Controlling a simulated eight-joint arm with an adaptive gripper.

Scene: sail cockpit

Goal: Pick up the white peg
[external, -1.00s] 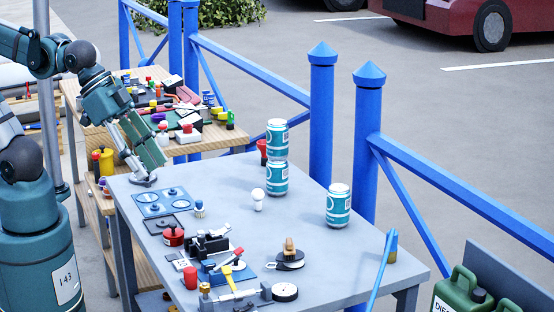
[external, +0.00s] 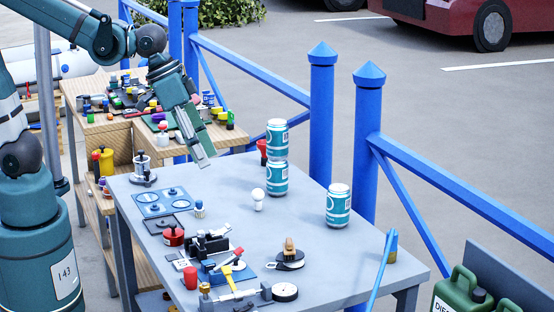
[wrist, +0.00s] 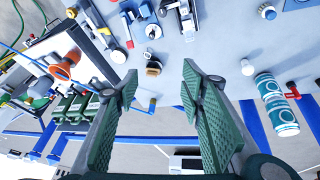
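A small white peg with a round head (external: 258,198) stands upright on the grey table, left of the stacked cans. In the wrist view the white peg (wrist: 247,67) shows just right of the right finger. My gripper (external: 207,160) hangs above the table's far left part, tilted downward, up and left of the peg. In the wrist view my gripper (wrist: 160,75) has its two green ridged fingers wide apart, with nothing held between them. The peg is clear of both fingers.
Two stacked teal cans (external: 277,180) stand close right of the peg, and another can (external: 338,206) stands further right. A wooden brush on a black disc (external: 289,254), a blue plate (external: 161,202) and several tools crowd the front and left. Blue posts (external: 321,120) stand behind.

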